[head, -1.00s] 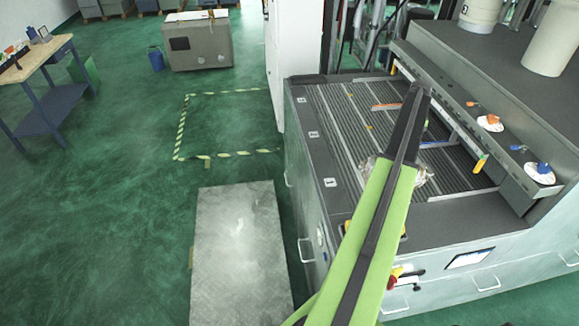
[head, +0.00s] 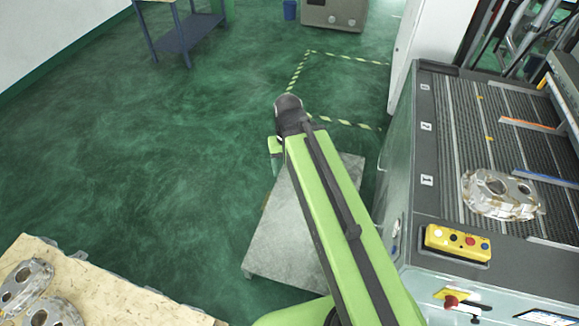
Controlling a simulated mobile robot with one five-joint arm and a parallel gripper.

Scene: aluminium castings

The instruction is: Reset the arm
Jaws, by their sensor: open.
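My arm reaches up from the bottom of the head view, a green link ending in a dark joint over the floor and a grey metal plate. My gripper cannot be made out; it is hidden behind or below the arm. A silvery aluminium casting (head: 500,195) lies on the ribbed bed of the grey machine (head: 410,240) at the right, apart from the arm. More castings (head: 22,285) lie at the lower left, on a pale wooden surface (head: 110,298).
The grey metal plate (head: 275,240) lies on the floor partly under my arm. A yellow button box (head: 458,243) sits on the machine's near edge. A workbench (head: 180,38) stands at the back left. The green floor at left centre is clear.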

